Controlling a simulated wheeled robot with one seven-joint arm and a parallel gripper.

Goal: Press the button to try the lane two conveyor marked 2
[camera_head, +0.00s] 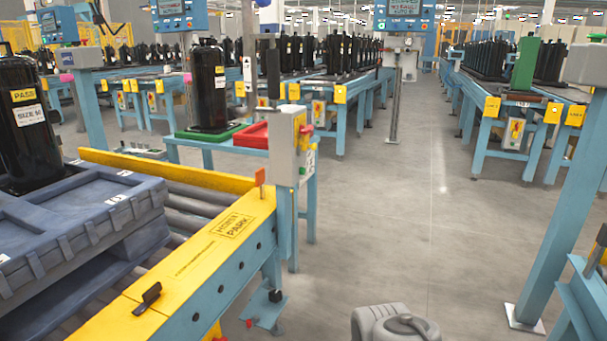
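A grey control box (284,145) stands on a blue post at the near right end of the roller conveyor (190,205). Small coloured buttons (303,131), with red and green among them, sit on its right side and show edge-on. A white plate (310,161) with a dark mark hangs just below them; I cannot read the mark for sure. No lane number 2 is clearly legible. My gripper is not in view. A rounded grey part of my own body shows at the bottom edge, apart from the box.
A blue-grey pallet (95,235) carries a black compressor (28,115) at left. A yellow rail (190,260) edges the conveyor. Another black compressor (207,88) stands on a green tray beside a red tray (252,135). The central aisle (410,210) is clear; a blue post (560,210) stands at right.

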